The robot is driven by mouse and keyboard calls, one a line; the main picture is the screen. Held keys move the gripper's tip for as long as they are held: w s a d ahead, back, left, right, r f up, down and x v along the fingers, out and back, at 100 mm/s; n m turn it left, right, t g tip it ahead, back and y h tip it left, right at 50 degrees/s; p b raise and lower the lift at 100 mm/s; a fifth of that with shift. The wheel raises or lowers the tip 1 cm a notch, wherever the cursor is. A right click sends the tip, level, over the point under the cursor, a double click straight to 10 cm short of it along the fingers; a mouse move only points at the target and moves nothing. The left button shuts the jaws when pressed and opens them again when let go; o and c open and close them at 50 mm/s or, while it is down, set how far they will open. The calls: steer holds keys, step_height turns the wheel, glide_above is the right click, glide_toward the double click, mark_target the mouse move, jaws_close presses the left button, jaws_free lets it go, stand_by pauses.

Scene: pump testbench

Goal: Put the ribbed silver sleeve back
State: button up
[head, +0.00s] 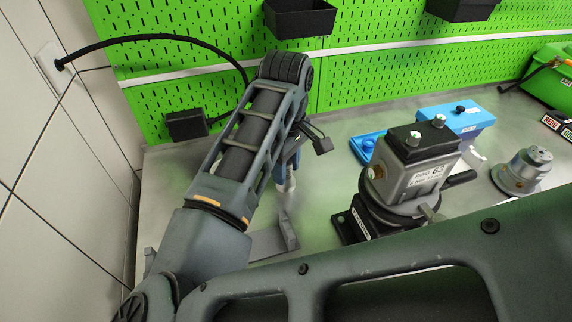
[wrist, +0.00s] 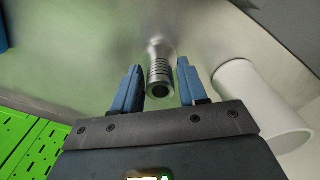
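The ribbed silver sleeve (wrist: 160,72) is in the middle of the wrist view, with its round open end towards the camera. It lies between the two blue fingers of my gripper (wrist: 158,88). A gap shows on each side, so the fingers are open and do not appear to touch it. In the head view my gripper (head: 288,160) points down over the bench, partly hidden by my arm. A small pale silver end (head: 287,184), likely the sleeve, shows below the fingers. The far end of the sleeve appears to be at the metal bench surface; its exact contact is unclear.
A white cylinder (wrist: 255,105) is close right of my gripper in the wrist view. The grey pump unit (head: 425,165) stands right of the gripper, with a blue box (head: 460,118) behind. A silver round part (head: 522,172) is farther right. A green pegboard (head: 380,70) backs the bench.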

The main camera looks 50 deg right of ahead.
steer(key=shift+o, duration=1)
steer(key=shift+r, duration=0.15)
step_height(320, 180, up, 12)
steer(key=b, duration=0.2)
